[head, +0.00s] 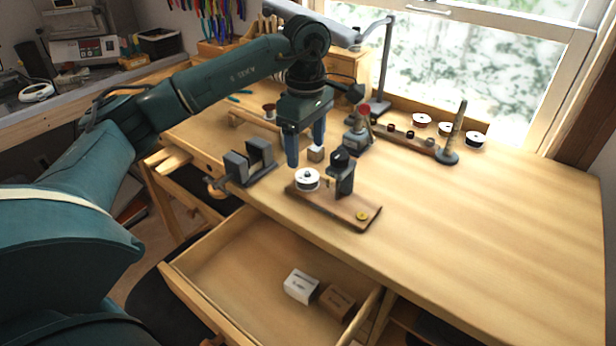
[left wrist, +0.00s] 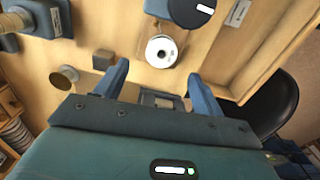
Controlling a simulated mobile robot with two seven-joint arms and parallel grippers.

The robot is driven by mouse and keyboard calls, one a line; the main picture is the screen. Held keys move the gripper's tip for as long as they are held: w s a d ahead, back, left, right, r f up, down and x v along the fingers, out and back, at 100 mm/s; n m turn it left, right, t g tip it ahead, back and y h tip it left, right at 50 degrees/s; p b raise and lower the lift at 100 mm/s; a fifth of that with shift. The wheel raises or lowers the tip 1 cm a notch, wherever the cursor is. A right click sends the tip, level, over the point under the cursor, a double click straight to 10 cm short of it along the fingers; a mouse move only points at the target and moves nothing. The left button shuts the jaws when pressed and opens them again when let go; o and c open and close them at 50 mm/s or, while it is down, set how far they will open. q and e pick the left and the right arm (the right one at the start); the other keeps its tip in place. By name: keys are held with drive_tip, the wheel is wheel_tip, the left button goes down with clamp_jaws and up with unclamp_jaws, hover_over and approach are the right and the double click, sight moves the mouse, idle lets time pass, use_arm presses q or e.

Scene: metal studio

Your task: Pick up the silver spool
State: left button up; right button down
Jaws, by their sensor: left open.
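The silver spool (head: 307,180), pale with a dark centre, sits at the left end of a small wooden board (head: 332,207) on the bench, beside a dark upright post. My left gripper (head: 305,150) points down just above and behind the spool, open, with nothing between its fingers. In the left wrist view the spool (left wrist: 162,51) shows just beyond the gap between the open fingertips (left wrist: 158,72), apart from both. My right gripper is in neither view.
A dark vise (head: 250,162) stands left of the board, and a small wooden block (head: 316,153) lies close behind the gripper. Several other spools (head: 445,128) stand at the back right. An open drawer (head: 240,270) holds two small boxes. The bench's right side is clear.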

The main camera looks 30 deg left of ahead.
sight(308, 171)
use_arm(q)
drive_tip(key=shift+d+f+p, duration=0.15)
drive_tip(key=shift+f+p, duration=0.55)
drive_tip(key=shift+f, duration=2.45)
drive_tip(key=shift+c, duration=0.2)
drive_tip(key=c, duration=1)
